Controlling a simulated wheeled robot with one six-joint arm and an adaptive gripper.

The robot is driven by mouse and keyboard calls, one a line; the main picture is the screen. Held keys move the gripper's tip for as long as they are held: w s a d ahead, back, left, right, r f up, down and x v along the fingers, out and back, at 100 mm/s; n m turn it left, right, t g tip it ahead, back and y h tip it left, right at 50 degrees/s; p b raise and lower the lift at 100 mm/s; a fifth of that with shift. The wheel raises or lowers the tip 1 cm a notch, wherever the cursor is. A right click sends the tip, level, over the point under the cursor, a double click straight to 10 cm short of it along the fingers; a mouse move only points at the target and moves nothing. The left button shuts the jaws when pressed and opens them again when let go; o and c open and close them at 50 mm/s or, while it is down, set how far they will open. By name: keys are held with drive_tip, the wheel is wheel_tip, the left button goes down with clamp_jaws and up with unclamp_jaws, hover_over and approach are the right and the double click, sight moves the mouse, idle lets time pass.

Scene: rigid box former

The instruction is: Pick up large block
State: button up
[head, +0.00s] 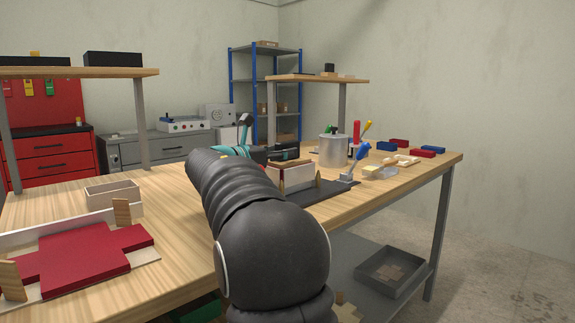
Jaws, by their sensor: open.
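I cannot tell for sure which thing is the large block. A pale box-like piece with upright walls (297,178) stands on a dark plate (318,192) on the bench, with a small wooden post at its corner. My black arm reaches across the bench toward it. My gripper (285,154) is small and partly hidden behind my arm, close to the top of that piece. It is open, but its fingertips are not clear. I cannot tell whether it touches anything. A dark block-like thing (113,58) sits on the left raised shelf.
A red cross-shaped sheet (86,258) lies front left, near a small open box (113,195). A metal cup (333,151), screwdrivers and several red and blue blocks (400,142) are on the right. A grey bin (390,272) is on the lower shelf. The wooden benchtop is clear at centre left.

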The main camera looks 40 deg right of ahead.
drive_tip(key=shift+w+d, duration=0.1)
drive_tip(key=shift+d, duration=1.1)
clamp_jaws()
drive_tip(key=shift+r, duration=0.15)
